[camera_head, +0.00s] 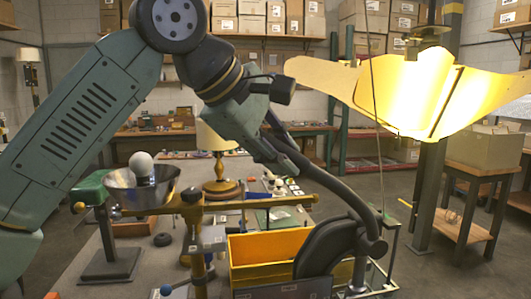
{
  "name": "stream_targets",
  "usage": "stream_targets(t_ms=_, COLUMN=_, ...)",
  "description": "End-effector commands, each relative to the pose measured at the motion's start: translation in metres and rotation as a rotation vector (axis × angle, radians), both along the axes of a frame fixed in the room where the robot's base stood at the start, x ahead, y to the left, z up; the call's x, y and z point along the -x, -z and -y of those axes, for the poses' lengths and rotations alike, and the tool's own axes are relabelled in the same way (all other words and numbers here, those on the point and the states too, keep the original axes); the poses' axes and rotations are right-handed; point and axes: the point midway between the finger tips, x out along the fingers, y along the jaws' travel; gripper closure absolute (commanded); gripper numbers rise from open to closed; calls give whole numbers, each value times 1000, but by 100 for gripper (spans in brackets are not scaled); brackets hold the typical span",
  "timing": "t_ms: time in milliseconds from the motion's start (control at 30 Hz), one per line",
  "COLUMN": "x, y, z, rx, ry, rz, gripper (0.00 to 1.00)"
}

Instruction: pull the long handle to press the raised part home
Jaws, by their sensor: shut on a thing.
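The long handle (325,181) is a dark curved bar. It rises to the left from a dark rounded pivot housing (330,247) at the lower right of the bench. My gripper (268,155) is at the handle's upper end, in the middle of the view, and is shut on it. The fingertips are partly hidden behind the wrist and the handle. A white bulb (141,163) stands up from a shiny metal bowl (124,190) on a stand at the left. I cannot tell for sure which piece is the raised part.
A yellow bin (268,260) sits beside the pivot housing. A brass-coloured crossbar (250,203) runs across the front. A small lamp with a cream shade (214,137) stands behind it. A large lit yellow shade (405,90) hangs at the upper right. Small parts lie scattered on the bench.

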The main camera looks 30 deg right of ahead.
Motion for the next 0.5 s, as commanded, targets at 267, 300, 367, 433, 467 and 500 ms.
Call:
stream_targets(t_ms=267, x=4, y=-12, z=5, rx=-23, ry=-3, rz=18, gripper=100)
stream_targets(t_ms=300, x=5, y=-13, z=5, rx=-24, ry=-3, rz=19, gripper=100)
stream_targets(t_ms=367, x=5, y=-13, z=5, rx=-24, ry=-2, rz=19, gripper=100)
stream_targets(t_ms=433, x=5, y=-13, z=5, rx=-23, ry=-3, rz=20, gripper=100)
stream_targets(t_ms=467, x=5, y=-13, z=5, rx=-23, ry=-2, rz=21, gripper=100)
stream_targets(t_ms=500, x=5, y=-14, z=5, rx=-22, ry=-2, rz=21, gripper=100)
